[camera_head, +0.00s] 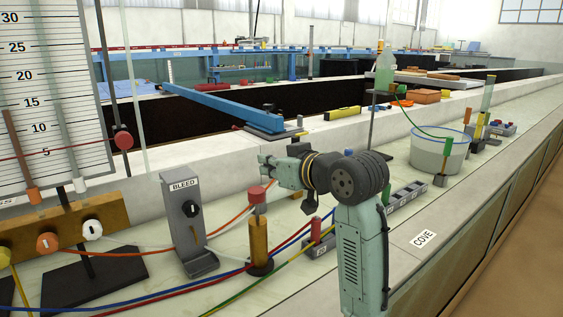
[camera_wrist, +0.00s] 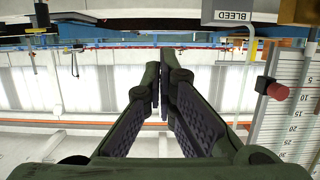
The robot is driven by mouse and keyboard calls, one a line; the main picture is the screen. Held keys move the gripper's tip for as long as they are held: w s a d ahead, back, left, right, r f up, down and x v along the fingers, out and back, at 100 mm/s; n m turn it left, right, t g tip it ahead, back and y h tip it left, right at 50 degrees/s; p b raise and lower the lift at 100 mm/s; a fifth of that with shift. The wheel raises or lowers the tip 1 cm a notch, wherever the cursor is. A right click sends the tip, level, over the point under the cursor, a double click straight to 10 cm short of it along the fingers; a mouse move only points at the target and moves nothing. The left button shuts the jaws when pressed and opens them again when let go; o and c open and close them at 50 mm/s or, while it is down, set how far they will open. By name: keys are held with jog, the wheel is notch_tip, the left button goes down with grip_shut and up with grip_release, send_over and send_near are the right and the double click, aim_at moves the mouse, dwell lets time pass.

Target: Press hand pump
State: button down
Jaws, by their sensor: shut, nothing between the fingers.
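The hand pump appears to be the brass cylinder (camera_head: 258,240) with a red cap (camera_head: 257,194) on top, standing upright on a dark round base on the pale bench in the head view. My gripper (camera_head: 266,172) is just above and slightly right of the red cap in that view, its fingers pointing left. A small gap shows between them; the depth between them is hard to judge. In the wrist view my gripper (camera_wrist: 163,85) has its two fingers together at the tips with nothing between them. I cannot make out the pump in the wrist view.
A grey BLEED stand (camera_head: 186,225) with a black knob is left of the pump; it also shows in the wrist view (camera_wrist: 238,14). Coloured hoses run around the pump's foot. A scale board (camera_head: 55,95) stands at left, a bucket (camera_head: 440,152) at right.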

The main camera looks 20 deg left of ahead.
aim_at(263, 192)
jog(key=f, duration=0.1)
jog(key=w+a+f, duration=0.1)
jog(key=f, duration=0.1)
jog(key=a+f+p, duration=0.1)
jog(key=shift+w+f, duration=0.3)
jog(key=shift+f, duration=0.05)
